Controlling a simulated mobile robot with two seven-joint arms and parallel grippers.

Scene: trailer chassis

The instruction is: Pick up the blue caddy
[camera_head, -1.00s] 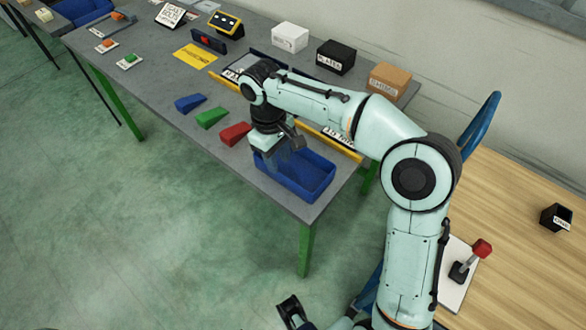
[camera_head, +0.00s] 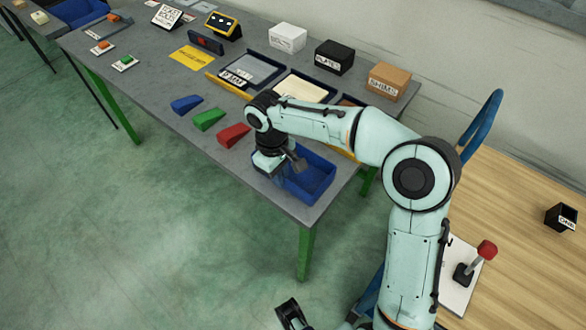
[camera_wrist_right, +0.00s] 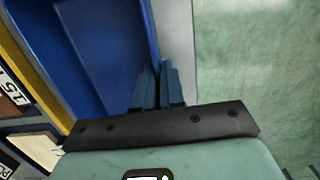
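The blue caddy (camera_head: 318,178) is an open box with low walls on the near right end of the grey table. It also fills the upper left of the right wrist view (camera_wrist_right: 95,60). My right gripper (camera_wrist_right: 158,85) has its two fingers close together, one on each side of the caddy's side wall, pinching it. In the head view the right gripper (camera_head: 268,165) is at the caddy's left edge, and the wrist partly hides the caddy. The caddy appears to rest on the table. My left gripper (camera_head: 289,313) shows only partly at the bottom edge.
Blue (camera_head: 187,104), green (camera_head: 208,119) and red wedges (camera_head: 233,135) lie left of the caddy. A yellow strip and shallow trays (camera_head: 252,70) lie behind it. White (camera_head: 288,38), black (camera_head: 334,57) and brown boxes (camera_head: 389,80) line the back. Open floor lies in front.

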